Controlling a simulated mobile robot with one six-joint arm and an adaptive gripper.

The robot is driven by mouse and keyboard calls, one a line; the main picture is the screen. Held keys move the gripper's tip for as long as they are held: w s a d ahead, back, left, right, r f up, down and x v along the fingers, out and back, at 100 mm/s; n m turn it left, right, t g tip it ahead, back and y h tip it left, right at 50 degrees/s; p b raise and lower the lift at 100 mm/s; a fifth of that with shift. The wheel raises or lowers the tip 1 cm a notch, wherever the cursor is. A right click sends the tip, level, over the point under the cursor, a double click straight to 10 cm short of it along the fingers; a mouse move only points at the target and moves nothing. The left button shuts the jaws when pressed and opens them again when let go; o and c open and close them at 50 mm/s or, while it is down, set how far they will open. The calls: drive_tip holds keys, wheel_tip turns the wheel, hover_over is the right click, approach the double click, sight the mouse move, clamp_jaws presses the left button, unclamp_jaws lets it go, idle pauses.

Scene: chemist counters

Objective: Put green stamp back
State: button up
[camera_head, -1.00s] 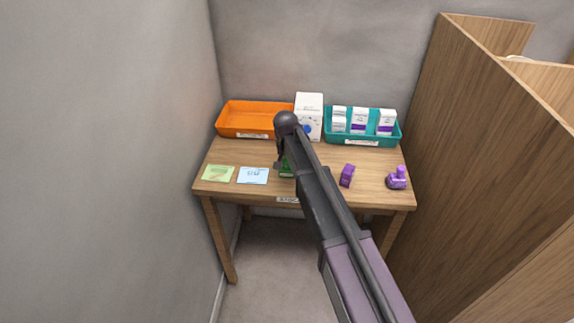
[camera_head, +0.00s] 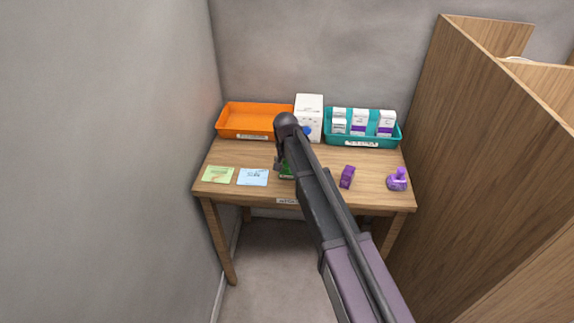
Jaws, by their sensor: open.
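A green item (camera_head: 286,171) shows beside my arm near the table's front middle. It is mostly hidden, so I cannot tell whether it is the green stamp, its pad, or both. My gripper (camera_head: 279,164) points down at the green item, largely covered by my own arm. It is open. Whether it touches the green item cannot be seen.
On the wooden table (camera_head: 225,155) are an orange tray (camera_head: 243,120), a white box (camera_head: 309,104), and a teal tray (camera_head: 364,142) with several white and purple boxes. A green note (camera_head: 218,174) and a blue note (camera_head: 253,177) lie front left. A wooden partition (camera_head: 480,150) stands at right.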

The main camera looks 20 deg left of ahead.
sight(286, 163)
wheel_tip(286, 163, up, 12)
drive_tip(key=s+p, duration=0.1)
drive_tip(key=p, duration=1.1)
drive_tip(key=shift+s, duration=0.2)
drive_tip(key=shift+d, duration=0.1)
idle(0.6)
drive_tip(key=s+d, duration=0.2)
drive_tip(key=d, duration=0.9)
drive_tip(key=s+d, duration=0.2)
drive_tip(key=d, duration=1)
drive_tip(key=s+d, duration=0.6)
drive_tip(key=d, duration=0.4)
drive_tip(key=s+d+m+g, duration=0.1)
drive_tip(key=s+d, duration=0.4)
drive_tip(key=d, duration=0.5)
drive_tip(key=shift+s, duration=0.4)
